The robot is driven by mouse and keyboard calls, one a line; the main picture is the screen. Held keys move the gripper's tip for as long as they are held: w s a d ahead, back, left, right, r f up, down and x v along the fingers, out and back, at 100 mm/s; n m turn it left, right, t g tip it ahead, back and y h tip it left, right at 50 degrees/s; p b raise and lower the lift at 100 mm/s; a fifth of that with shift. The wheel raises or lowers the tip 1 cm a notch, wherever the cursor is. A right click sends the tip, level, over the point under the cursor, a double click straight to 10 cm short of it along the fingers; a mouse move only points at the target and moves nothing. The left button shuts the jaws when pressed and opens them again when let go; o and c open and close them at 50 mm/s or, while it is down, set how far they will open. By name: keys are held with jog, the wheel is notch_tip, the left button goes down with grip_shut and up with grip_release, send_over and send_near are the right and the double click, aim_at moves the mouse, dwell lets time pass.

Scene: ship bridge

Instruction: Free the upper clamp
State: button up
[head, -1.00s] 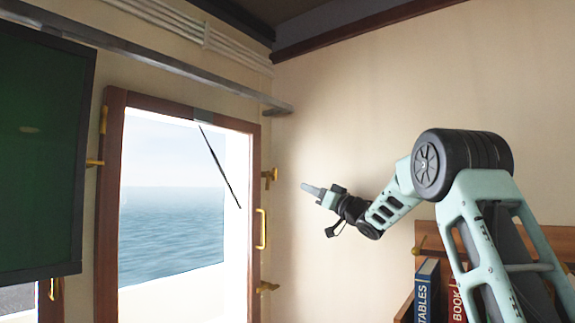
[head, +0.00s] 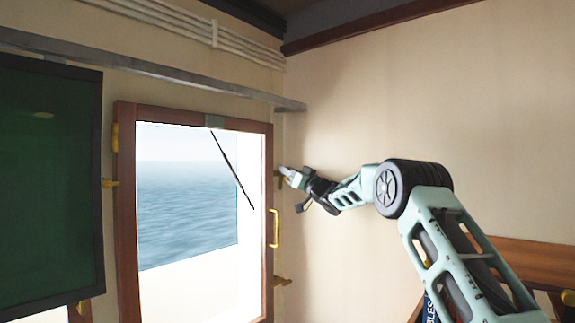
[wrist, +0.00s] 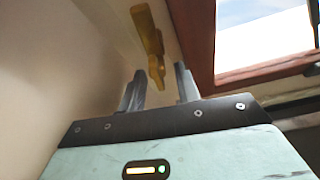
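The upper clamp (wrist: 149,38) is a brass-yellow piece beside the window's brown wooden frame. In the wrist view its lower end shows in the gap between my fingertips. In the head view the upper clamp (head: 279,184) sits at the frame's right edge, partly covered by my gripper. My gripper (wrist: 160,83) is open, its two grey fingers apart with nothing held between them. In the head view my gripper (head: 286,171) is at the clamp's height; I cannot tell whether it touches the clamp.
A yellow handle (head: 275,228) and a lower clamp (head: 282,281) are on the same side of the window frame (head: 126,220). A grey rail (head: 190,81) runs above the window. A dark green panel (head: 50,180) hangs at left. The wall at right is bare.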

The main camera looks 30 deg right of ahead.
jog(key=shift+w, duration=0.25)
grip_shut()
jog(key=shift+f+n+y+b, duration=0.1)
jog(key=shift+n+y+b, duration=0.3)
jog(key=shift+n, duration=0.1)
jog(key=shift+a+n+y+b, duration=0.15)
jog(key=shift+n+y+b, duration=0.2)
jog(key=shift+n, duration=0.55)
grip_release()
jog(key=shift+s+g, duration=0.1)
jog(key=shift+g, duration=0.2)
